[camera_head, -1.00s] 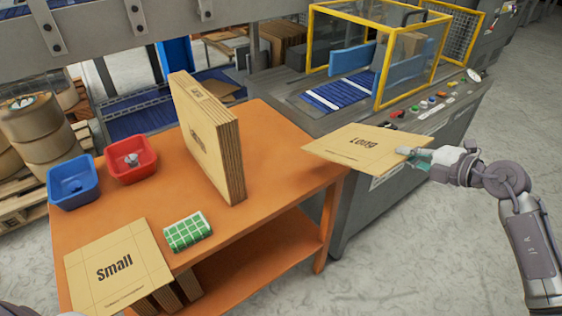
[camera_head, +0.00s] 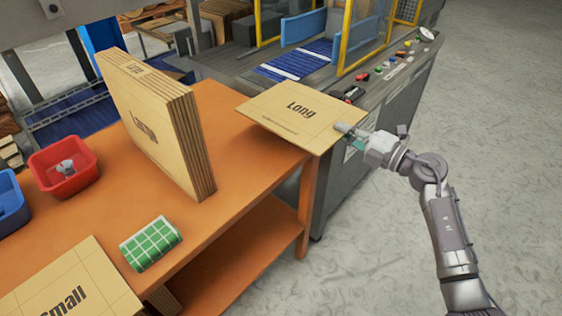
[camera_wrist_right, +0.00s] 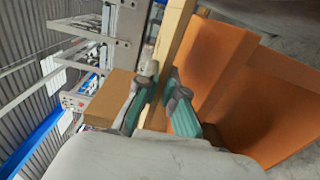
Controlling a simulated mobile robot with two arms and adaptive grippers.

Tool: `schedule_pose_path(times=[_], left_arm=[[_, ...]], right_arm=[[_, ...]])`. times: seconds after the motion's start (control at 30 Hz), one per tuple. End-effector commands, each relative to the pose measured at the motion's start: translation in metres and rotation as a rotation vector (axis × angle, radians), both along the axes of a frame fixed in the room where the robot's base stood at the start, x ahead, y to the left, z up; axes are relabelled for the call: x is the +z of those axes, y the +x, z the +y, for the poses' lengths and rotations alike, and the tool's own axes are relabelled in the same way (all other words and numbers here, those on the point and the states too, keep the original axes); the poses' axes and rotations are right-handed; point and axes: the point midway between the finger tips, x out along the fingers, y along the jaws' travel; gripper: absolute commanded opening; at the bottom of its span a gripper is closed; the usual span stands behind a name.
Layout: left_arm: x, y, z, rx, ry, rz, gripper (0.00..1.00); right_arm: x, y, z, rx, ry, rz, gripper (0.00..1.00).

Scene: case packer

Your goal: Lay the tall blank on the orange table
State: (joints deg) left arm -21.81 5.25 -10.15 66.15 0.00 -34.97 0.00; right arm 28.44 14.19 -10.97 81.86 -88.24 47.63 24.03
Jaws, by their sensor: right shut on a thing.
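My right gripper (camera_head: 350,132) is shut on the near right corner of a flat cardboard blank (camera_head: 300,110) printed "Long". No blank in view reads "tall". The held blank is about level, above the right back corner of the orange table (camera_head: 232,155), its right part reaching past the table edge. Whether it touches the tabletop I cannot tell. In the right wrist view the two teal-padded fingers (camera_wrist_right: 158,97) pinch the blank (camera_wrist_right: 174,32), seen edge-on, with the orange table (camera_wrist_right: 290,115) at the right. My left gripper is not in view.
A tall upright stack of blanks (camera_head: 155,125) stands on the table left of the held blank. A green checked block (camera_head: 150,243), a "Small" blank (camera_head: 75,290), a red bin (camera_head: 63,168) and a blue bin (camera_head: 10,203) are further left. The grey machine (camera_head: 390,115) stands behind.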

Motion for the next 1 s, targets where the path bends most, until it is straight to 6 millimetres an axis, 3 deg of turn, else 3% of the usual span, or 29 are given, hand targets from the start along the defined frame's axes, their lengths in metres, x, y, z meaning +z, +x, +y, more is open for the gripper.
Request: schedule_pose_path(times=[0.3,0.5,0.67,1.0], left_arm=[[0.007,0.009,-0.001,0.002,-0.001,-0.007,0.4],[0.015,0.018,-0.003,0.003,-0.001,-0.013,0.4],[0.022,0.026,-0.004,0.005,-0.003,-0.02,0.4],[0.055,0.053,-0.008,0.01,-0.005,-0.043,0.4]], right_arm=[[-0.043,-0.03,0.069,0.003,0.005,0.004,0.0],[-0.061,-0.041,0.096,0.001,0.003,0.002,0.0],[-0.07,-0.041,0.095,0.0,0.0,0.002,0.0],[-0.101,-0.04,0.095,0.001,0.001,0.001,0.0]])
